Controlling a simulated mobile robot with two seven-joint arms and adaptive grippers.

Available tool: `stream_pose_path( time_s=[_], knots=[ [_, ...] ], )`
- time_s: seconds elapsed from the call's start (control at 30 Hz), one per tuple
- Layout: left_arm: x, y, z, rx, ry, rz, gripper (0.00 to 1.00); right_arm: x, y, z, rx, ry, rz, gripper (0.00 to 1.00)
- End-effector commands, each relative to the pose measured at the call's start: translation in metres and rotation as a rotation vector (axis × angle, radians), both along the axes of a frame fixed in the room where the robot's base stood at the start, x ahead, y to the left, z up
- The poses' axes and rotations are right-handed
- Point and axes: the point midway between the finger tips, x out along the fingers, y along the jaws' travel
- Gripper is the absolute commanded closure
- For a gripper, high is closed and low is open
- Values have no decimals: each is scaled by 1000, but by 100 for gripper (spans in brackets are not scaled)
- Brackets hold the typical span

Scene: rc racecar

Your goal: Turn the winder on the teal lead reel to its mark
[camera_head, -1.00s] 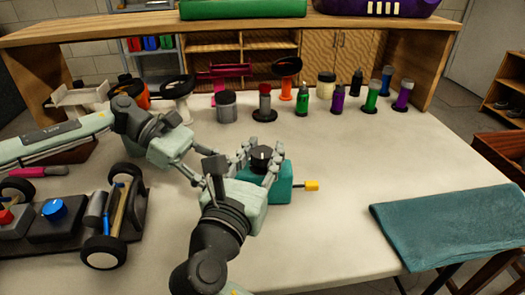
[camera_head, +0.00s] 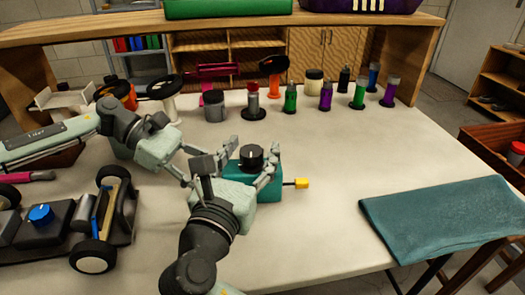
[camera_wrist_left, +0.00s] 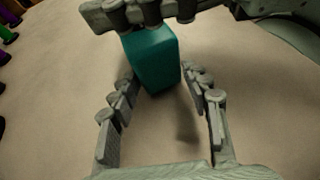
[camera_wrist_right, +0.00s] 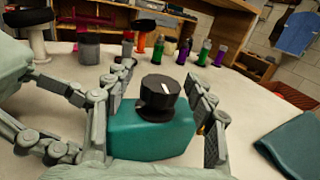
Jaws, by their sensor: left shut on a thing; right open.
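The teal lead reel (camera_head: 268,190) is a box on the table with a black round winder (camera_head: 251,157) on top. In the right wrist view the winder (camera_wrist_right: 158,98) has a white line on its top; I cannot make out a mark on the reel. A yellow-tipped rod (camera_head: 302,183) sticks out of the reel's right side. My right gripper (camera_wrist_right: 160,75) is open, its fingers on either side of the winder and apart from it. My left gripper (camera_wrist_left: 157,76) is shut on the teal box (camera_wrist_left: 152,55). In the head view the right hand partly hides that hold.
A car chassis (camera_head: 92,255) stands at the left. Several bottles, including a green one (camera_head: 290,98), and a grey jar (camera_head: 215,105) line the table's back. A teal cloth (camera_head: 440,225) lies at the right edge.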

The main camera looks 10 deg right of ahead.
Motion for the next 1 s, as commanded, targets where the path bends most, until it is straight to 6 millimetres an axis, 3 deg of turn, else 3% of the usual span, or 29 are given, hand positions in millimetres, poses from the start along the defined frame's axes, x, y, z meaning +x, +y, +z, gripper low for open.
stream_pose_path(
  time_s=[0.17,1.0],
  knots=[
    [1,0,0,0,-1,2,78,0,-2,1,-4,-3,81,44],
    [1,0,0,0,-1,2,78,1,-3,0,-16,3,877,44]
  ],
)
